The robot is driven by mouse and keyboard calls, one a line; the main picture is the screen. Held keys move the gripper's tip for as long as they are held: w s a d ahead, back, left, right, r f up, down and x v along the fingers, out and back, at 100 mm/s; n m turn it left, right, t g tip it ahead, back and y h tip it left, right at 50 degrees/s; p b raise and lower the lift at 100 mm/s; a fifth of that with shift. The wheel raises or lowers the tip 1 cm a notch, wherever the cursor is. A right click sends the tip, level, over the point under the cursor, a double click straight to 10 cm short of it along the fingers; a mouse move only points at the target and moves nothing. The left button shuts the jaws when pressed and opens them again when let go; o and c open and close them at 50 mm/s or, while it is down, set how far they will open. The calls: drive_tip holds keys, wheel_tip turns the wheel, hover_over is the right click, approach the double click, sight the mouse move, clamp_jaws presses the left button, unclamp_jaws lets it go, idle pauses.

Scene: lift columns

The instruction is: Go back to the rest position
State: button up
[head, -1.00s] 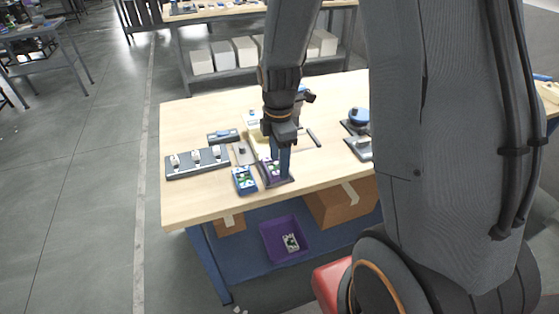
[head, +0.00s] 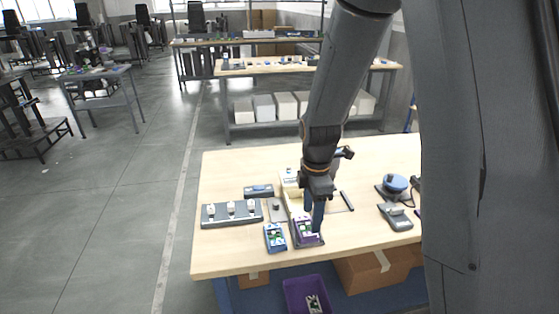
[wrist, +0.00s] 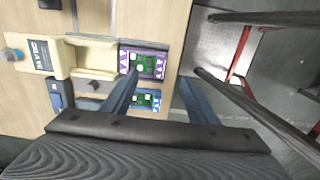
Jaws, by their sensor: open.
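My gripper (head: 314,222) is open, pointing down over the front part of the wooden workbench (head: 240,262). In the head view its fingers overlap a purple holder with a green board (head: 305,233), and I cannot tell the gap between them. In the wrist view the two blue fingers (wrist: 160,98) are spread apart with nothing held between them. The purple holder (wrist: 143,65) and a blue holder with a green board (wrist: 146,99) lie beside and behind the left finger there. The blue holder also shows in the head view (head: 275,238), just left of the purple one.
A dark strip with white parts (head: 231,213) lies at the bench's left. A blue round device (head: 395,184) and a grey handheld device (head: 395,217) lie at right. A purple bin (head: 308,294) sits on the lower shelf. Open floor lies left.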

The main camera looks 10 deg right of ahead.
drive_tip(key=shift+s+m+b, duration=0.35)
drive_tip(key=shift+m+b, duration=0.05)
drive_tip(key=shift+m, duration=0.3)
drive_tip(key=s+m+t+b, duration=0.1)
drive_tip(key=s+m+b, duration=0.5)
drive_tip(key=m, duration=1)
drive_tip(key=shift+s+r+m, duration=0.25)
drive_tip(key=shift+s+m, duration=0.05)
drive_tip(key=shift+s, duration=1.05)
